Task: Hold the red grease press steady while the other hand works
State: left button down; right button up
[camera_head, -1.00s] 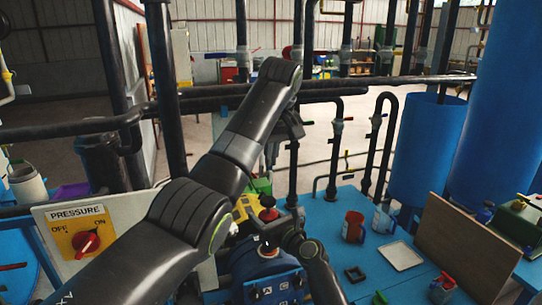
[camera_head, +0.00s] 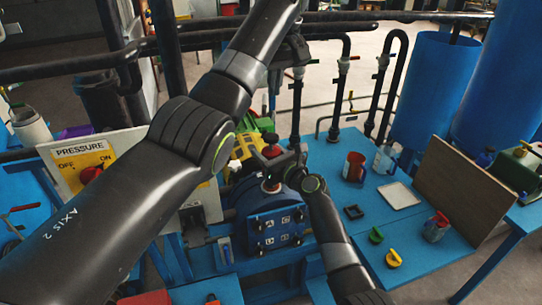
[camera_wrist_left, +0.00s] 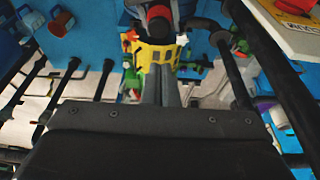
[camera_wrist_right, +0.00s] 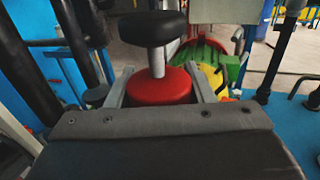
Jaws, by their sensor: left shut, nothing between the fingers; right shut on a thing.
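The red grease press (camera_head: 272,151) stands upright above the blue autoclave (camera_head: 240,205). In the right wrist view its red body (camera_wrist_right: 160,86) sits below a pale stem and a round black knob (camera_wrist_right: 153,28). My right gripper (camera_head: 279,166) is shut on the red body, one finger on each side, as its fingers (camera_wrist_right: 160,90) show. My left gripper (camera_head: 293,58) is shut and empty, raised above and behind the press. In the left wrist view its closed fingers (camera_wrist_left: 170,78) lie in front of a yellow part, with a red and black part beyond.
The pressure panel (camera_head: 85,155) stands at left, partly behind my left arm. Red mug (camera_head: 354,167), white tray (camera_head: 398,195), and green (camera_head: 376,235) and yellow (camera_head: 393,258) small parts lie on the blue table. A brown board (camera_head: 455,190) leans at right. Black pipes run behind.

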pick_arm(q)
jog(key=shift+r, duration=0.45)
jog(key=shift+f, duration=0.1)
send_near(270, 138)
jog(key=x, duration=0.2)
jog(key=w+x, duration=0.1)
jog(key=x, duration=0.2)
jog(key=shift+w+f, duration=0.15)
jog(key=shift+w, duration=0.1)
jog(key=shift+f, duration=0.6)
jog(key=shift+a, duration=0.1)
jog(key=shift+f, duration=1.4)
jog(key=w+a+v, duration=0.1)
jog(key=v, duration=1.3)
jog(key=shift+d+r, duration=0.3)
jog(key=shift+r, duration=0.05)
